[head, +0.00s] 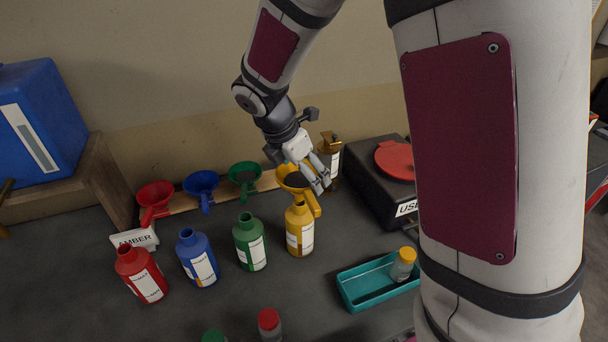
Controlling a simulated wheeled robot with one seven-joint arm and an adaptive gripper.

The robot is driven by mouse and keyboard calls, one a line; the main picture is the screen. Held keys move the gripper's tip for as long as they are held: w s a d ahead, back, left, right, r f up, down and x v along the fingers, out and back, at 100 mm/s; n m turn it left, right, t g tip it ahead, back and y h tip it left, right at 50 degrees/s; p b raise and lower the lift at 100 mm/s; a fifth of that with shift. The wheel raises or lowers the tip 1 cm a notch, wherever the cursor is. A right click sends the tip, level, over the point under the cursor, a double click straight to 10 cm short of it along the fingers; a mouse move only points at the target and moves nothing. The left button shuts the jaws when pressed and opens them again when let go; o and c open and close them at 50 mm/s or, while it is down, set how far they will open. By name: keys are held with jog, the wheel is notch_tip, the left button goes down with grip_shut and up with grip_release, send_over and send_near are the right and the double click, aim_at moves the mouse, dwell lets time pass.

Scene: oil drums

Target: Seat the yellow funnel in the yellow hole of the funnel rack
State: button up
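The yellow funnel (285,171) is at the right end of the wooden funnel rack (180,204), behind the yellow bottle (300,232). Its spout points down and to the right. My gripper (320,187) points down at the funnel's right side, its fingers overlapping the rim in the picture. Whether the fingers are shut on the rim, or only beside it, cannot be told. The yellow hole is hidden, and I cannot tell whether the funnel sits in it or above it. Red (154,195), blue (201,184) and green (244,173) funnels stand in the rack to the left.
Red (140,273), blue (197,259) and green (249,243) bottles stand in front of the rack. A black box with a red disc (396,158) and a teal tray (365,290) are to the right.

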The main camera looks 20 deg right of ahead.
jog(key=shift+r+p, duration=0.3)
jog(key=shift+r, duration=0.65)
jog(key=shift+w, duration=0.1)
jog(key=w+d+f+b, duration=0.2)
jog(key=w+f+b, duration=0.2)
jog(key=w, duration=0.7)
jog(key=w+d+f+b, duration=0.2)
jog(key=w+f+b, duration=0.2)
jog(key=w, duration=0.8)
jog(key=shift+n, duration=0.3)
jog(key=shift+f, duration=2.2)
jog(key=shift+f+b, duration=0.85)
jog(key=shift+f, duration=1.15)
jog(key=o, duration=1.2)
